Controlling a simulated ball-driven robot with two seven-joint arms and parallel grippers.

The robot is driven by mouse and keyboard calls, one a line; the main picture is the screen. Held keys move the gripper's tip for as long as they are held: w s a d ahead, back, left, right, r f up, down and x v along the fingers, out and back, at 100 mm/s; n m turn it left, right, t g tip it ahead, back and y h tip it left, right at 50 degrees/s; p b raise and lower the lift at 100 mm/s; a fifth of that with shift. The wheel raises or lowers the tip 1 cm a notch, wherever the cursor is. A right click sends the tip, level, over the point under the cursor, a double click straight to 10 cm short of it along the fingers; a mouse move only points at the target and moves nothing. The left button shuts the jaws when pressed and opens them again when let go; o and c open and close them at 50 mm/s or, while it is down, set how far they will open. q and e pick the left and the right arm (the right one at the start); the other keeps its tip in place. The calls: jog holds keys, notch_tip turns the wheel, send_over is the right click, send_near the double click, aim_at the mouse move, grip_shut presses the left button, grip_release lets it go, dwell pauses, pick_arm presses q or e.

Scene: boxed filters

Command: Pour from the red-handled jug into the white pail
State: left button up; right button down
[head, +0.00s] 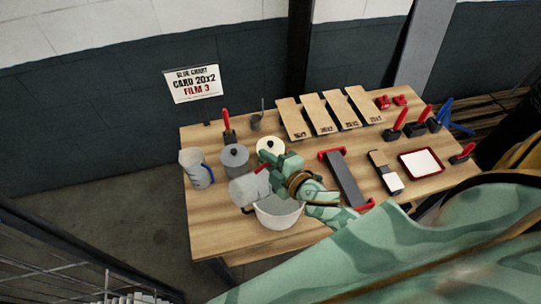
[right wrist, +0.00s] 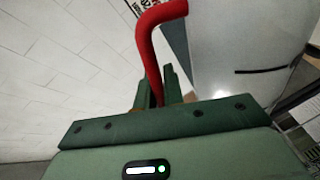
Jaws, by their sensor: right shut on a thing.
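The red-handled jug (head: 248,190) is a pale grey vessel held up in the head view, over the left part of the white pail. It looks strongly tilted; whether anything flows from it cannot be told. My right gripper (head: 268,170) is shut on its red handle. In the right wrist view the red handle (right wrist: 150,45) rises between the fingers (right wrist: 158,90), with the jug's grey body (right wrist: 235,60) to the right. The white pail (head: 280,215) stands upright near the table's front edge, partly hidden by the jug and my arm. My left gripper is not in view.
A blue-handled jug (head: 195,170) stands at the table's left, beside a grey lidded canister (head: 235,163). A cream-lidded canister (head: 270,146) is behind my gripper. A dark bar with red ends (head: 345,178) lies right of my arm. Boards (head: 327,110) lie at the back.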

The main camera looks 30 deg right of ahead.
aim_at(256, 181)
jog(key=shift+a, duration=0.1)
dwell(0.3)
jog(key=shift+s+a+f+n+h+b, duration=0.15)
jog(key=shift+a+f+n+b, duration=0.2)
jog(key=shift+a, duration=0.3)
jog(key=shift+s+a+f+n+h+b, duration=0.15)
jog(key=shift+a+n+b, duration=0.2)
jog(key=shift+a+n, duration=0.25)
jog(key=shift+w, duration=0.1)
jog(key=shift+a, duration=0.1)
jog(key=shift+a+f+n+b, duration=0.65)
jog(key=shift+a+b, duration=0.2)
jog(key=shift+b, duration=0.1)
jog(key=shift+s+a+f+n+h, duration=0.1)
jog(key=shift+s+a+n+h, duration=0.1)
jog(key=shift+a+n+h, duration=0.15)
